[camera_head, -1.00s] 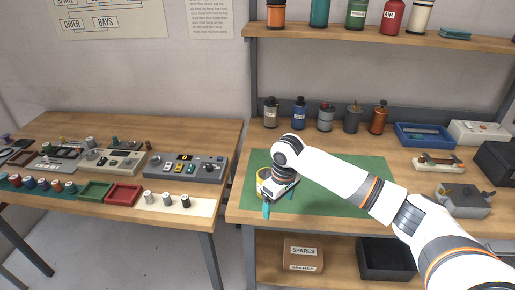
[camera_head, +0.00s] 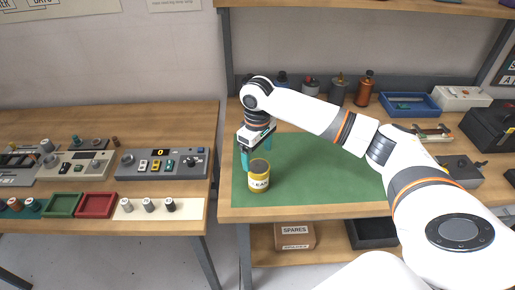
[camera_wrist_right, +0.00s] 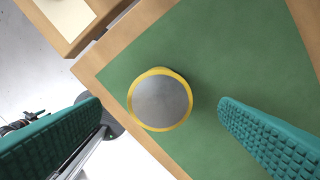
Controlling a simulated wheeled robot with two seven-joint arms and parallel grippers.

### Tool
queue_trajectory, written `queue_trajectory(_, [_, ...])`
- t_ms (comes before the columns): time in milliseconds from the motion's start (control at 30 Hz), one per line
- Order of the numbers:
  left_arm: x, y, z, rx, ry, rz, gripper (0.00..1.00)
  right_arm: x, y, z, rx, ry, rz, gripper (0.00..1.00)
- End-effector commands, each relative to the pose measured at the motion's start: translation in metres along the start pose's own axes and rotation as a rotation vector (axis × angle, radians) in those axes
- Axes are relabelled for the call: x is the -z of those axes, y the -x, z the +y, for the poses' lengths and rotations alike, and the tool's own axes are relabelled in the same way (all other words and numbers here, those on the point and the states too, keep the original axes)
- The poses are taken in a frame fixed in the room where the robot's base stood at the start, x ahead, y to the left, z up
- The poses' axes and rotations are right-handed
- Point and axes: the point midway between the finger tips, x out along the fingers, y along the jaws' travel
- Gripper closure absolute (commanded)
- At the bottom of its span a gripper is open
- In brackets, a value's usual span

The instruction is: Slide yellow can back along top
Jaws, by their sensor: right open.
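The yellow can (camera_head: 259,182), with a grey top and a white label, stands upright on the green mat (camera_head: 320,185) near its front left corner. My right gripper (camera_head: 256,151) is open, behind and above the can, its teal fingers pointing down. In the right wrist view, the can (camera_wrist_right: 160,101) shows from above between the two spread fingers, with visible gaps on both sides, and nothing is gripped. My left gripper is out of view.
The mat lies on a wooden bench (camera_head: 300,212). Several bottles, including an orange one (camera_head: 365,90), stand at the back near a blue tray (camera_head: 408,104). A left table (camera_head: 100,222) holds a control box (camera_head: 160,163). The mat behind the can is largely clear.

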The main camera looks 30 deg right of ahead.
Motion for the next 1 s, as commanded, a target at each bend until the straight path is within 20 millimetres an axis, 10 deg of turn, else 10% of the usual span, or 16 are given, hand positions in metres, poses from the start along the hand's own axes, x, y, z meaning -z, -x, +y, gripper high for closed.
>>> queue_trajectory(233, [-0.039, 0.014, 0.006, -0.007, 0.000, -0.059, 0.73, 0.001, -0.044, 0.001, -0.002, -0.001, 0.006, 0.16])
queue_trajectory(533, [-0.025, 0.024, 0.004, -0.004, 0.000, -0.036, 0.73, 0.001, -0.093, 0.001, -0.001, -0.001, 0.004, 0.16])
queue_trajectory(1000, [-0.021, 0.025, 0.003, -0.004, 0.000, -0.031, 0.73, 0.001, -0.109, 0.000, 0.001, 0.001, 0.001, 0.16])
